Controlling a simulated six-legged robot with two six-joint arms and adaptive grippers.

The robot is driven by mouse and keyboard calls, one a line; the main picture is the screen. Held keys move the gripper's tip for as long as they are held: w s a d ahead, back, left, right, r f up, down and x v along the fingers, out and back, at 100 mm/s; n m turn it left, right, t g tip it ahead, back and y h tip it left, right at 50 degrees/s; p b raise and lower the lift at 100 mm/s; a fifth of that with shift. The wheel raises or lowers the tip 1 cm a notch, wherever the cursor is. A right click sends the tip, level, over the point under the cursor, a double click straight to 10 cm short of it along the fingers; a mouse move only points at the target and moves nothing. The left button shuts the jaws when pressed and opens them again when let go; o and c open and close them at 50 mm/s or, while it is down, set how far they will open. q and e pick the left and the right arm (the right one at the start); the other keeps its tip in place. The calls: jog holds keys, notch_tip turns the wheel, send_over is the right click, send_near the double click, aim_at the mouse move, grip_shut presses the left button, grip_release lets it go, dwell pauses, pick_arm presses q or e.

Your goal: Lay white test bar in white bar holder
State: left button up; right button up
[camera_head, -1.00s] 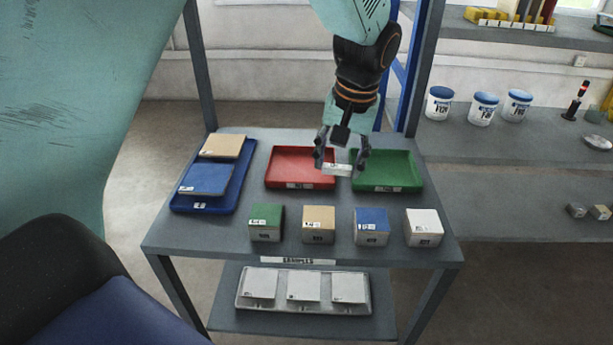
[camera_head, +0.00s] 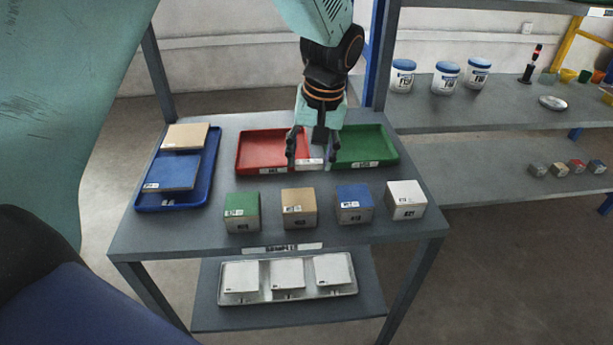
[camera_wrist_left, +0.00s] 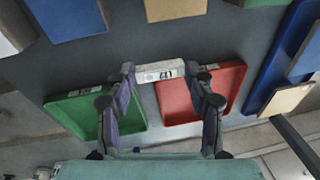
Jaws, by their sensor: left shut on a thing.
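My left gripper (camera_head: 312,160) is shut on the white test bar (camera_head: 311,165), a short white block with a dark printed label. It holds the bar level above the grey table, by the gap between the red and green trays. In the left wrist view the bar (camera_wrist_left: 158,73) lies crosswise between the two fingertips (camera_wrist_left: 160,78), its label showing. I cannot make out a white bar holder in either view. My right gripper is not in view.
On the table are a red tray (camera_head: 262,157), a green tray (camera_head: 372,158), a blue tray (camera_head: 212,185) with tiles, and a front row of coloured blocks, the rightmost white (camera_head: 406,199). A lower shelf holds a tile tray (camera_head: 287,293). Lidded tubs (camera_head: 446,78) stand on a side shelf.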

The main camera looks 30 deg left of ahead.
aim_at(311, 165)
pick_arm(q)
jog(key=shift+a+f, duration=0.15)
jog(key=shift+f, duration=0.35)
jog(key=f+b, duration=0.2)
jog(key=f, duration=0.1)
jog(key=shift+s+d+f, duration=0.1)
jog(key=shift+d+f, duration=0.1)
jog(key=shift+f, duration=0.25)
jog(key=shift+a, duration=0.1)
